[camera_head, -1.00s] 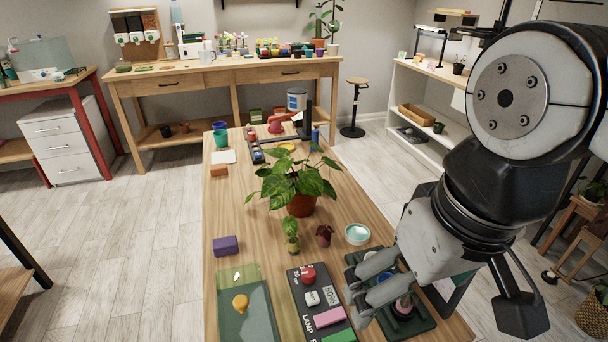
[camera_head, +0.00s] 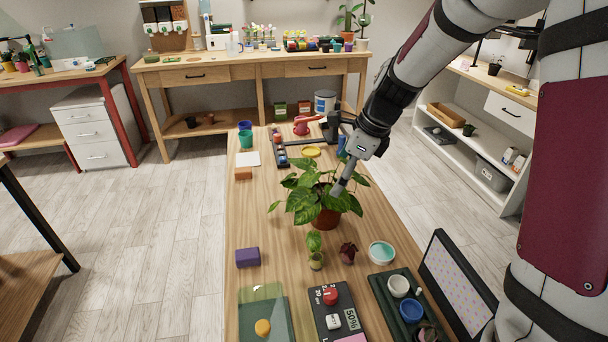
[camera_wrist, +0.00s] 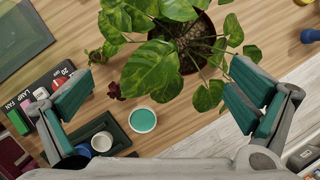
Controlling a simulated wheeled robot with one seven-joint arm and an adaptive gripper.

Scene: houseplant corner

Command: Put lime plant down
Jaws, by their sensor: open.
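A small plant with lime-green leaves (camera_head: 315,243) stands upright on the wooden table (camera_head: 205,0). I cannot be sure that it is the lime plant. Behind it stands a large leafy plant (camera_head: 303,200) in a terracotta pot (camera_head: 327,218); its broad leaves also fill the upper middle of the wrist view (camera_wrist: 152,70). My gripper (camera_head: 338,190) is over the large plant's right side in the head view. In the wrist view my gripper (camera_wrist: 158,95) has its fingers wide apart, with nothing held between them.
A dark red plant (camera_head: 347,254) and a teal dish (camera_head: 381,252) stand beside the small plant. A dark tray with cups (camera_head: 385,293), a button panel (camera_head: 322,318) and a green board (camera_head: 250,306) lie in front. A purple block (camera_head: 247,257) sits left. The table's left middle is clear.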

